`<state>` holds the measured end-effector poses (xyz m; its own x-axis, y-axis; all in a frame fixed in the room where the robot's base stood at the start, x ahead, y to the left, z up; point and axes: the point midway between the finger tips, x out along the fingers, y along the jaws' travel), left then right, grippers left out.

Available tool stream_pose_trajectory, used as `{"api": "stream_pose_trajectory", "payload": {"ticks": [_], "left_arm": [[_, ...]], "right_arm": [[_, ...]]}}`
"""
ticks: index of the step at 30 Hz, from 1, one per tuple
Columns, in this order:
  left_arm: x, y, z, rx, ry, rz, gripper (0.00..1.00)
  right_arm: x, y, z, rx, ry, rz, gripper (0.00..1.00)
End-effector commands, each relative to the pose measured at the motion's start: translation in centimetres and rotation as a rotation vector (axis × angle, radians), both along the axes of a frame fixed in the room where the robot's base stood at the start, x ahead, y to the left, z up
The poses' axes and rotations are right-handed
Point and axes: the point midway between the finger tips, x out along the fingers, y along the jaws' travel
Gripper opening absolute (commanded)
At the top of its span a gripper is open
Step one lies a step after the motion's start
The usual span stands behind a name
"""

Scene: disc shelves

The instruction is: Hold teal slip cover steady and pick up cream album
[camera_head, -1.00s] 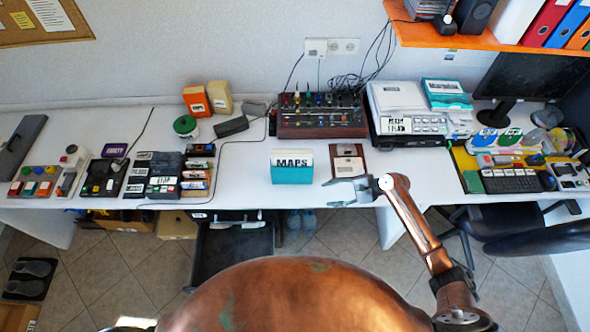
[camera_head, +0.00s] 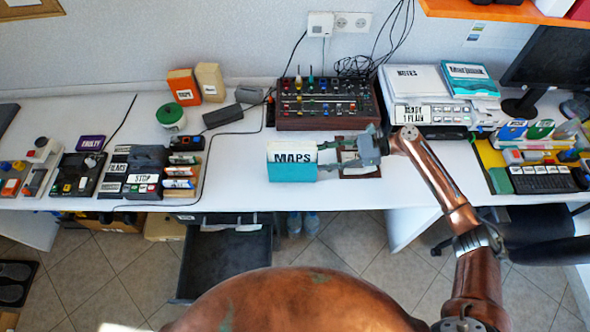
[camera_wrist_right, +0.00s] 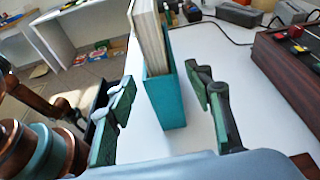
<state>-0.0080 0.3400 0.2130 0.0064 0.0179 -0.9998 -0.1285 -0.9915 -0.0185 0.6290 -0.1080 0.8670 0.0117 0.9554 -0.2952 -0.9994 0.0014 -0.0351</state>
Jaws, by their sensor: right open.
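The teal slip cover (camera_head: 292,173) stands upright on the white desk near its front edge. The cream album (camera_head: 278,151) sits inside it, its upper part showing above the cover with a label reading MAPS. In the right wrist view, the teal cover (camera_wrist_right: 168,100) and the album's pale pages (camera_wrist_right: 148,35) rise between the fingers. My right gripper (camera_head: 326,155) is at the right end of the cover. In the right wrist view, its open fingers (camera_wrist_right: 160,76) lie on either side of the cover, with gaps visible. My left gripper is not in view.
A brown disc sleeve (camera_head: 359,172) lies behind my right gripper. A mixer (camera_head: 325,120) stands at the back, and a device stack (camera_head: 430,118) is at right. Clear desk (camera_head: 235,175) lies left of the cover. An open dark drawer (camera_head: 225,263) is below the desk.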

Motion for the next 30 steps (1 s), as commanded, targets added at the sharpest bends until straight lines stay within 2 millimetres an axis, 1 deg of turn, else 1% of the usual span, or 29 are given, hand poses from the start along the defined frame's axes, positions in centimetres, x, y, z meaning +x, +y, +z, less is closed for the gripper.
{"api": "stream_pose_trajectory", "payload": {"ticks": [1, 6, 9, 15, 19, 23, 30], "left_arm": [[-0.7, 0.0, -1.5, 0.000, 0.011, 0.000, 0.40], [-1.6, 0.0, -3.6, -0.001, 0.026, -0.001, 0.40], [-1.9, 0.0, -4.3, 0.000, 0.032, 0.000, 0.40], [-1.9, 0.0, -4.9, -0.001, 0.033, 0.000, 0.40], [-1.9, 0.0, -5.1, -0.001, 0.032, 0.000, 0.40], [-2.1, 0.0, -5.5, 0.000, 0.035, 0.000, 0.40], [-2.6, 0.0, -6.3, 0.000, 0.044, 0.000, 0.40]], "right_arm": [[0.1, 0.0, -2.2, 0.000, 0.010, 0.000, 0.47], [0.1, 0.1, -5.3, 0.000, 0.027, 0.001, 0.47], [0.2, 0.1, -6.5, 0.000, 0.032, 0.002, 0.47], [0.2, 0.2, -7.4, 0.000, 0.036, 0.002, 0.47], [0.2, 0.9, -7.6, 0.000, 0.037, 0.003, 0.47], [0.1, 2.4, -8.1, 0.001, 0.038, 0.004, 0.47], [0.1, 5.7, -9.2, 0.001, 0.038, 0.003, 0.47]]}}
